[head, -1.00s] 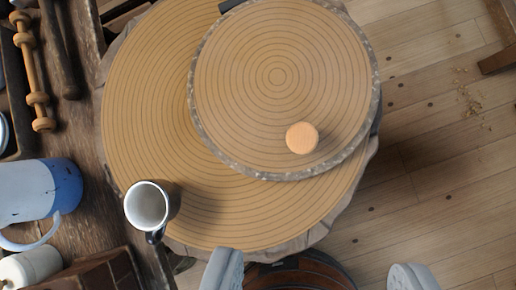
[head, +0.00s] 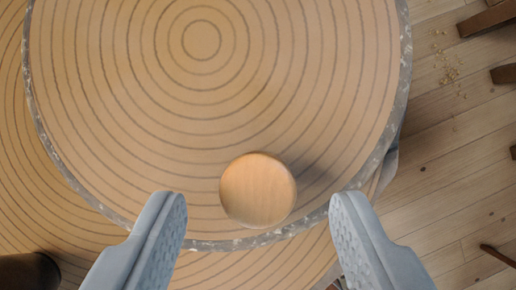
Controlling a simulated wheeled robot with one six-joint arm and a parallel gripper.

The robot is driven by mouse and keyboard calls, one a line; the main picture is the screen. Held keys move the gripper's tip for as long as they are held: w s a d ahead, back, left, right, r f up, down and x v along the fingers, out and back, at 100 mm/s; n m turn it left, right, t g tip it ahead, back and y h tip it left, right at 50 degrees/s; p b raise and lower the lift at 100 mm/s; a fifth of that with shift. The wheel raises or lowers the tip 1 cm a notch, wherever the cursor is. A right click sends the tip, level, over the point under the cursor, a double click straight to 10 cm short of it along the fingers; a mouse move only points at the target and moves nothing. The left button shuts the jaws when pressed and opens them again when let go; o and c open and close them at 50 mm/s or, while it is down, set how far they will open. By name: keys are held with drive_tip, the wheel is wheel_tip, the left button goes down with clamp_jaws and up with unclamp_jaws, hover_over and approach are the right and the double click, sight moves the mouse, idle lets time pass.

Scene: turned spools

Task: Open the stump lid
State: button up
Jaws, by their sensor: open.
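The stump lid (head: 200,95) is a round wooden disc with dark growth rings and a grey bark rim. It fills most of the head view and looks shut, though its height is hard to judge from above. A round pale wooden knob (head: 258,190) stands on the lid near its front edge. My gripper (head: 258,212) is open, with one grey finger on each side of the knob in the picture. Neither finger touches the knob. The ringed stump top (head: 50,200) shows around the lid at the left and front.
A dark object (head: 28,271), cut off by the frame, stands at the lower left on the stump. The plank floor (head: 460,170) lies open to the right, with crumbs and dark wooden legs (head: 490,18) at the upper right edge.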

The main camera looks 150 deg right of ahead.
drive_tip(key=shift+x, duration=1.05)
